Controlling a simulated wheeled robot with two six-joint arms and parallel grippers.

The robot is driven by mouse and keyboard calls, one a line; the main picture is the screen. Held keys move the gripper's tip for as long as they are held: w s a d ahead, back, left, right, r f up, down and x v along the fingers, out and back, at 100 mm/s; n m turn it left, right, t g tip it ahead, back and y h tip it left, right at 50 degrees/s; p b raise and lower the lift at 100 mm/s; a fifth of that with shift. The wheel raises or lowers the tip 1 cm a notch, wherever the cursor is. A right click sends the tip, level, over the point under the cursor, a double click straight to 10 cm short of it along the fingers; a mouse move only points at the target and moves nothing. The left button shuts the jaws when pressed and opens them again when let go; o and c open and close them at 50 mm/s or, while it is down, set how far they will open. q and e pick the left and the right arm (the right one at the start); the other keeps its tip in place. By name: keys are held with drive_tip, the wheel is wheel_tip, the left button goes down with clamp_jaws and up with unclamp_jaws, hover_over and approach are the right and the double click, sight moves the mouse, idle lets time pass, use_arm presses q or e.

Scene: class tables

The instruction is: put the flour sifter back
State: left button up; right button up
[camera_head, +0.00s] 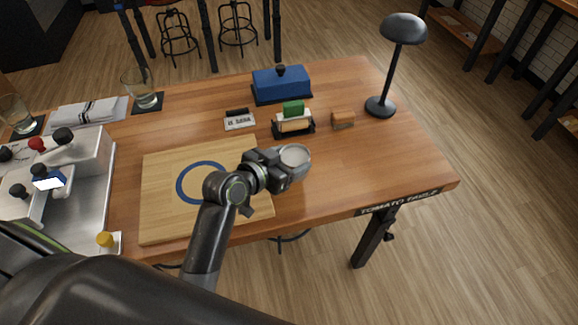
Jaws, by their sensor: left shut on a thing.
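The flour sifter (296,158) appears as a small, round, pale grey cup with a light inside. It is just right of the wooden board, over the table's front part. My left gripper (279,168) is shut on its left side. I cannot tell whether the sifter touches the table. The wooden board (160,212) lies flat with a blue ring (181,184) marked on it. My left arm hides the right part of the ring. My right gripper is not in view.
A card holder (294,128), a small brown block (342,119), a name sign (239,123) and a blue butter dish (282,84) stand behind. A black lamp (380,107) stands at right. A coffee machine (85,150) is left. The table's right front is clear.

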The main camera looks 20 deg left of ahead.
use_arm(q)
wheel_tip(320, 180, down, 2)
drive_tip(key=shift+f, duration=0.4)
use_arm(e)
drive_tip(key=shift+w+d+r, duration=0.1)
use_arm(q)
drive_tip(key=o, duration=0.8)
drive_tip(key=shift+f, duration=0.2)
drive_tip(key=o, duration=0.4)
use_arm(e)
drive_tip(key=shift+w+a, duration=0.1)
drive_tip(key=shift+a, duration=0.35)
use_arm(q)
drive_tip(key=shift+o, duration=0.2)
drive_tip(key=shift+r, duration=0.1)
